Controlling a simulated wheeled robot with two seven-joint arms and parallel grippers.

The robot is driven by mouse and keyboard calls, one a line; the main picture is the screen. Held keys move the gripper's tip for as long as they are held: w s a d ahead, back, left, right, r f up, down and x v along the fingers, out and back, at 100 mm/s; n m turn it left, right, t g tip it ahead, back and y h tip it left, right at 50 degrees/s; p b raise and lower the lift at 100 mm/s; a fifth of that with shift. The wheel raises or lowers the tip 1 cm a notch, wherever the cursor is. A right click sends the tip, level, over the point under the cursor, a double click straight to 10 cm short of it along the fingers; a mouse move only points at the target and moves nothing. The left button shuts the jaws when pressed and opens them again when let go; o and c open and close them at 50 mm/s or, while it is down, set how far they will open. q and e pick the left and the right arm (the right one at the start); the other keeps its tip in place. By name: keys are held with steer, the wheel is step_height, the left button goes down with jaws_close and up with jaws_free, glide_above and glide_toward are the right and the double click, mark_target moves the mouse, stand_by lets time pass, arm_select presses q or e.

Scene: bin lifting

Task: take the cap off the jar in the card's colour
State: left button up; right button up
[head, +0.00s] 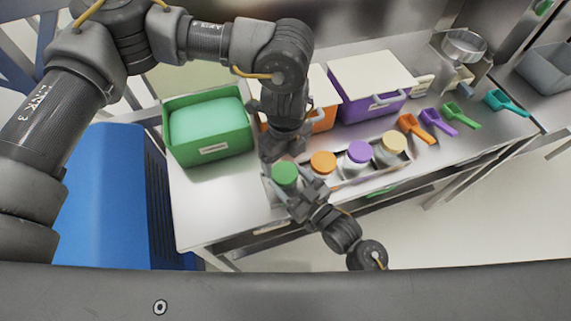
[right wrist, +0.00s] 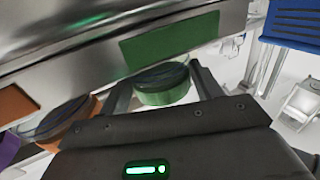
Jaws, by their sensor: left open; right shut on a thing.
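The jar with the green cap (head: 285,174) stands at the left end of a row of jars. My right gripper (head: 298,190) reaches it from the near side and is shut on the green cap; in the right wrist view the green cap (right wrist: 163,90) sits between the two fingers. My left gripper (head: 282,155) comes down from above at the far side of this jar and is open; its fingertips are partly hidden. A green card (head: 378,193) is on the counter's front edge; it also shows in the right wrist view (right wrist: 170,42). The green-capped jar's body is mostly hidden.
Jars with orange (head: 323,161), purple (head: 359,151) and yellow (head: 394,141) caps stand close to the right. A green bin (head: 206,151), an orange box (head: 326,124) and a purple box (head: 376,107) stand behind. Coloured scoops lie at right. The counter's left front is clear.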

arm_select(q)
steer(key=shift+r, duration=2.65)
arm_select(e)
steer(key=shift+f, duration=0.2)
steer(key=o, duration=1.5)
steer(key=shift+r, duration=0.1)
